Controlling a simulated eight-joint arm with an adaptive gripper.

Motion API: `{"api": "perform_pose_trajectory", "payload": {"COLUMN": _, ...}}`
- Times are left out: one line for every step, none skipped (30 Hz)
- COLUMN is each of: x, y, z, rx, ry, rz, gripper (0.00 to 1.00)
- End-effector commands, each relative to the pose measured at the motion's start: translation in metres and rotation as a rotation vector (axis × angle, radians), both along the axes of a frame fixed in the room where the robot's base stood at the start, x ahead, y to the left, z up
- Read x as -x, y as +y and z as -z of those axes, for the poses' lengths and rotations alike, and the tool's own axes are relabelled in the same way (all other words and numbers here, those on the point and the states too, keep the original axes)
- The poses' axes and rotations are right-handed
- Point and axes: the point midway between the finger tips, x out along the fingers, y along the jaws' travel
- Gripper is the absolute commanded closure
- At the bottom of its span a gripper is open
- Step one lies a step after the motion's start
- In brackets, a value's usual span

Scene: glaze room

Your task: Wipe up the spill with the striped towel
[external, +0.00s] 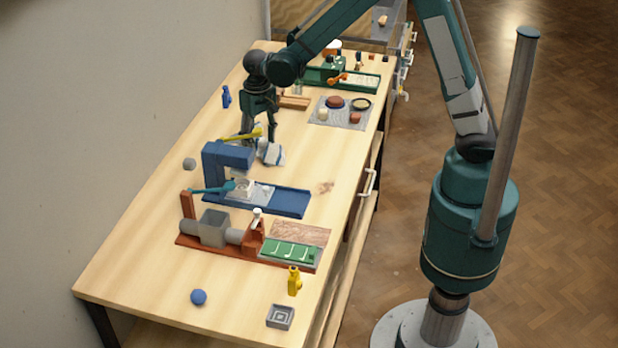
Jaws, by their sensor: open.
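A small white cloth with blue-grey marks (272,154), which looks like the striped towel, lies bunched on the wooden table behind the blue press. My gripper (259,134) points down just above and beside it, with its fingers apart. I cannot tell whether the fingers touch the cloth. A faint brownish patch (323,187) on the bare tabletop, right of the blue press, may be the spill or a wood mark.
A yellow-handled tool (240,135) lies close to my gripper. The blue press (228,160) stands in front of the cloth. A grey mat (340,113) with small items lies to the right. The table's right edge (352,210) is mostly clear.

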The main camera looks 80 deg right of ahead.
Motion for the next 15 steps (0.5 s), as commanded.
{"api": "perform_pose_trajectory", "payload": {"x": 0.000, "y": 0.000, "z": 0.003, "rx": 0.000, "ry": 0.000, "rz": 0.000, "gripper": 0.51}}
{"api": "perform_pose_trajectory", "payload": {"x": 0.000, "y": 0.000, "z": 0.004, "rx": 0.000, "ry": 0.000, "rz": 0.000, "gripper": 0.51}}
{"api": "perform_pose_trajectory", "payload": {"x": 0.000, "y": 0.000, "z": 0.005, "rx": 0.000, "ry": 0.000, "rz": 0.000, "gripper": 0.51}}
{"api": "perform_pose_trajectory", "payload": {"x": 0.000, "y": 0.000, "z": 0.007, "rx": 0.000, "ry": 0.000, "rz": 0.000, "gripper": 0.51}}
{"api": "perform_pose_trajectory", "payload": {"x": 0.000, "y": 0.000, "z": 0.008, "rx": 0.000, "ry": 0.000, "rz": 0.000, "gripper": 0.51}}
{"api": "perform_pose_trajectory", "payload": {"x": 0.000, "y": 0.000, "z": 0.009, "rx": 0.000, "ry": 0.000, "rz": 0.000, "gripper": 0.51}}
{"api": "perform_pose_trajectory", "payload": {"x": 0.000, "y": 0.000, "z": 0.010, "rx": 0.000, "ry": 0.000, "rz": 0.000, "gripper": 0.51}}
{"api": "perform_pose_trajectory", "payload": {"x": 0.000, "y": 0.000, "z": 0.011, "rx": 0.000, "ry": 0.000, "rz": 0.000, "gripper": 0.51}}
{"api": "perform_pose_trajectory", "payload": {"x": 0.000, "y": 0.000, "z": 0.013, "rx": 0.000, "ry": 0.000, "rz": 0.000, "gripper": 0.51}}
{"api": "perform_pose_trajectory", "payload": {"x": 0.000, "y": 0.000, "z": 0.014, "rx": 0.000, "ry": 0.000, "rz": 0.000, "gripper": 0.51}}
{"api": "perform_pose_trajectory", "payload": {"x": 0.000, "y": 0.000, "z": 0.013, "rx": 0.000, "ry": 0.000, "rz": 0.000, "gripper": 0.53}}
{"api": "perform_pose_trajectory", "payload": {"x": 0.000, "y": 0.000, "z": 0.012, "rx": 0.000, "ry": 0.000, "rz": 0.000, "gripper": 0.55}}
{"api": "perform_pose_trajectory", "payload": {"x": 0.000, "y": 0.000, "z": 0.012, "rx": 0.000, "ry": 0.000, "rz": 0.000, "gripper": 0.58}}
{"api": "perform_pose_trajectory", "payload": {"x": 0.000, "y": 0.000, "z": 0.012, "rx": 0.000, "ry": 0.000, "rz": 0.000, "gripper": 0.60}}
{"api": "perform_pose_trajectory", "payload": {"x": 0.000, "y": 0.000, "z": 0.012, "rx": 0.000, "ry": 0.000, "rz": 0.000, "gripper": 0.63}}
